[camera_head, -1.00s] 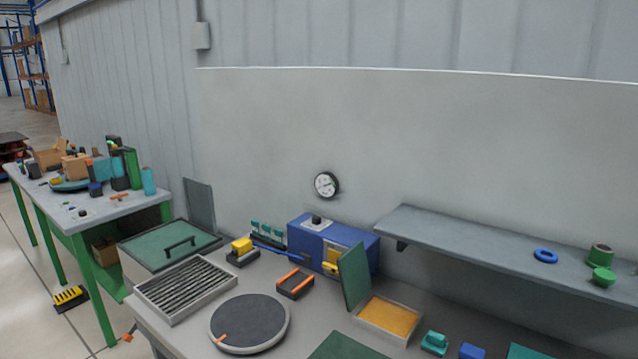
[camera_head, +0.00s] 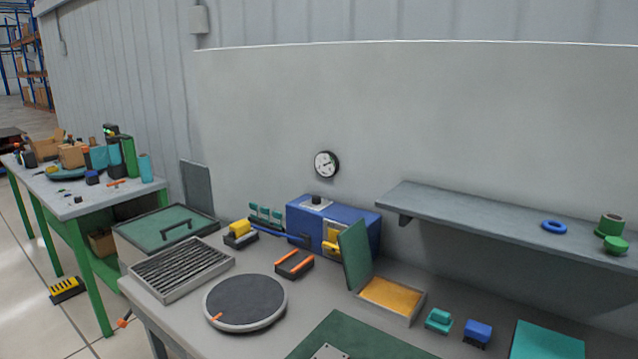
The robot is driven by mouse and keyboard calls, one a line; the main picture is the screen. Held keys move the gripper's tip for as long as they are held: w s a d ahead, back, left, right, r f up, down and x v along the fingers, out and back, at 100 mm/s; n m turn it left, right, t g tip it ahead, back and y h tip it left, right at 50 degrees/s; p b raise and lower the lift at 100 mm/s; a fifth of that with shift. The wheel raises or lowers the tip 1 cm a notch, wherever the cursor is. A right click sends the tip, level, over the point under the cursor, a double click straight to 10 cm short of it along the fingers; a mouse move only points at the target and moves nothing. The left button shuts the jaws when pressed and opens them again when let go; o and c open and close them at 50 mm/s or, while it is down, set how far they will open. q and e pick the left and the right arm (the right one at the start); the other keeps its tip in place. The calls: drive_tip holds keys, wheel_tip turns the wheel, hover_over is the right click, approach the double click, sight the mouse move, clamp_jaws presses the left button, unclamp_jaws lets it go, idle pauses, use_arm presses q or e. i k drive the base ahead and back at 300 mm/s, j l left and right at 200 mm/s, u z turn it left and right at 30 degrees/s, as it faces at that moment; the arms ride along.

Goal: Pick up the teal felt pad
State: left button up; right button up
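A flat teal rectangle (camera_head: 546,343), which looks like the felt pad, lies on the grey workbench (camera_head: 440,342) at the lower right. Its near edge is cut off by the bottom of the picture. It lies right of a small blue block with a dark base (camera_head: 477,333). Neither of my grippers is in view.
A small teal block (camera_head: 439,320) and an open box with a yellow-orange inside (camera_head: 392,296) stand left of the pad. A dark green mat (camera_head: 385,340) is at the front. A grey shelf (camera_head: 490,216) overhangs the back right. A round turntable (camera_head: 245,302) sits left.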

sight(439, 321)
drive_tip(key=z, duration=0.75)
drive_tip(key=i+j+z, duration=0.1)
drive_tip(key=j+z, duration=0.9)
drive_tip(key=j, duration=0.2)
drive_tip(key=j+z, duration=0.1)
drive_tip(key=j, duration=0.45)
drive_tip(key=k+j+z, duration=0.1)
drive_tip(key=j, duration=0.4)
drive_tip(key=k+j+z, duration=0.15)
drive_tip(key=j, duration=0.4)
drive_tip(key=k+j+z, duration=0.1)
drive_tip(key=j, duration=0.75)
drive_tip(key=k+j, duration=0.15)
drive_tip(key=j, duration=0.6)
drive_tip(key=k, duration=0.05)
